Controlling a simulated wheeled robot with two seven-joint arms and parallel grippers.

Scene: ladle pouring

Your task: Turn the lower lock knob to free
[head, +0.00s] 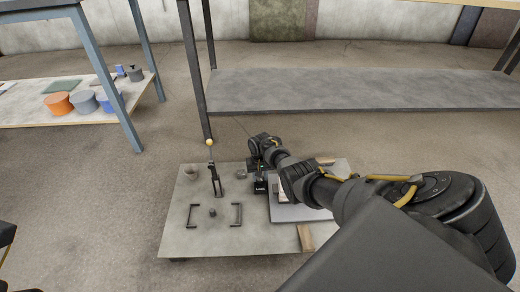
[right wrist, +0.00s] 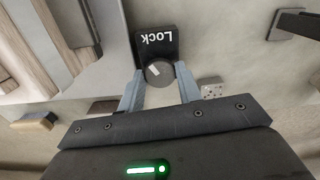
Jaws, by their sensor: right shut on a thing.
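The lock knob (right wrist: 158,73), a dark round knob with a pale mark, sits at the edge of a black plate marked "Lock" (right wrist: 156,42). In the right wrist view the lettering appears upside down. My right gripper (right wrist: 160,80) has one pale finger on each side of the knob and is shut on it. In the head view the black lock block (head: 260,187) stands on the grey board, just below my right gripper (head: 258,168). The knob is too small to make out there. My left gripper is not recognisable in the head view.
The grey board (head: 180,238) carries a lever with a yellow ball (head: 210,143), two black handles (head: 193,215) (head: 237,215) and a small cup (head: 190,172). A raised grey plate (head: 290,212) lies beside the lock. A shelf (head: 370,88) stands behind.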

